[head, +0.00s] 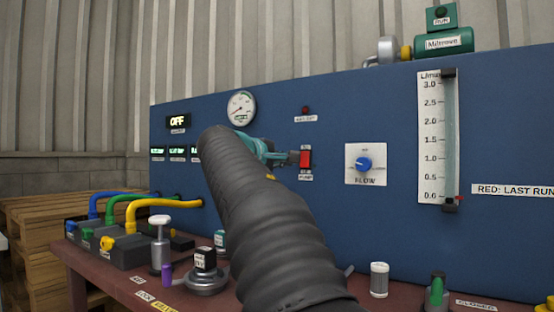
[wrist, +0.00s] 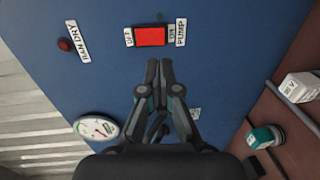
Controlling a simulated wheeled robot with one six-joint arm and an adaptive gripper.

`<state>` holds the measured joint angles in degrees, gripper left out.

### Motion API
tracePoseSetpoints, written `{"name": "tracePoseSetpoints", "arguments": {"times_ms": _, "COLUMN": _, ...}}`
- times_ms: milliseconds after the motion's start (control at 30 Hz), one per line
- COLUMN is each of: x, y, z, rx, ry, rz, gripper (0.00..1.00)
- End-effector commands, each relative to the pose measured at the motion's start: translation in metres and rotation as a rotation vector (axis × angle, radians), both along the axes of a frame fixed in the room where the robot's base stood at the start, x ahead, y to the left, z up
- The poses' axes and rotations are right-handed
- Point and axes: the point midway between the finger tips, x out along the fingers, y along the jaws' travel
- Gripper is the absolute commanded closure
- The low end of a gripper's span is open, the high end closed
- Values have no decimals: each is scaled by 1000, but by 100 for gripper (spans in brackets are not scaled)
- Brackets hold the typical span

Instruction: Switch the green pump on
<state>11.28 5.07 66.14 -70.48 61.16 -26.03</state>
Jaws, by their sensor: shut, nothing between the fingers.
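The green pump (head: 442,42) sits on top of the blue panel (head: 400,110) at the right, with a box marked RUN on it. The red pump rocker switch (head: 305,158) is on the panel front, and in the wrist view the switch (wrist: 151,36) lies between small OFF and ON labels. My gripper (head: 292,158) is shut and empty. In the wrist view its fingertips (wrist: 159,64) point at the switch and look just short of it; contact cannot be told. My dark arm hides part of the panel.
A flow knob (head: 364,164) and flow tube (head: 451,140) are right of the switch. A gauge (head: 241,107), an OFF display (head: 178,121) and a dark red RUN DRY lamp (head: 305,109) are on the panel. Valves and hoses (head: 150,203) crowd the bench below.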

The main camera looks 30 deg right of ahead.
Motion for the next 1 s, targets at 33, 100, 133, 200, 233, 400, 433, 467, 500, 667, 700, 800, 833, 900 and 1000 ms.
{"name": "tracePoseSetpoints", "arguments": {"times_ms": 33, "x": 4, "y": -10, "z": -1, "rx": 0, "ry": 2, "rz": -3, "gripper": 100}}
{"name": "tracePoseSetpoints", "arguments": {"times_ms": 100, "x": 9, "y": -23, "z": -2, "rx": 0, "ry": -1, "rz": -3, "gripper": 100}}
{"name": "tracePoseSetpoints", "arguments": {"times_ms": 133, "x": 11, "y": -27, "z": -3, "rx": 1, "ry": 0, "rz": -3, "gripper": 100}}
{"name": "tracePoseSetpoints", "arguments": {"times_ms": 200, "x": 16, "y": -39, "z": -5, "rx": 1, "ry": 1, "rz": -2, "gripper": 100}}
{"name": "tracePoseSetpoints", "arguments": {"times_ms": 233, "x": 18, "y": -44, "z": -5, "rx": 0, "ry": 0, "rz": -2, "gripper": 100}}
{"name": "tracePoseSetpoints", "arguments": {"times_ms": 400, "x": 27, "y": -65, "z": -8, "rx": 1, "ry": 1, "rz": -2, "gripper": 100}}
{"name": "tracePoseSetpoints", "arguments": {"times_ms": 433, "x": 28, "y": -68, "z": -9, "rx": 1, "ry": 0, "rz": -1, "gripper": 100}}
{"name": "tracePoseSetpoints", "arguments": {"times_ms": 467, "x": 29, "y": -70, "z": -9, "rx": 1, "ry": 0, "rz": 0, "gripper": 100}}
{"name": "tracePoseSetpoints", "arguments": {"times_ms": 500, "x": 30, "y": -73, "z": -9, "rx": 0, "ry": 0, "rz": 0, "gripper": 100}}
{"name": "tracePoseSetpoints", "arguments": {"times_ms": 667, "x": 32, "y": -78, "z": -10, "rx": 0, "ry": 0, "rz": 0, "gripper": 100}}
{"name": "tracePoseSetpoints", "arguments": {"times_ms": 700, "x": 33, "y": -79, "z": -10, "rx": 0, "ry": -1, "rz": 0, "gripper": 100}}
{"name": "tracePoseSetpoints", "arguments": {"times_ms": 800, "x": 33, "y": -79, "z": -11, "rx": 0, "ry": -1, "rz": 1, "gripper": 100}}
{"name": "tracePoseSetpoints", "arguments": {"times_ms": 833, "x": 33, "y": -79, "z": -11, "rx": 0, "ry": -1, "rz": 1, "gripper": 100}}
{"name": "tracePoseSetpoints", "arguments": {"times_ms": 900, "x": 33, "y": -79, "z": -11, "rx": 0, "ry": -1, "rz": 1, "gripper": 100}}
{"name": "tracePoseSetpoints", "arguments": {"times_ms": 1000, "x": 32, "y": -80, "z": -11, "rx": -2, "ry": -2, "rz": -1, "gripper": 100}}
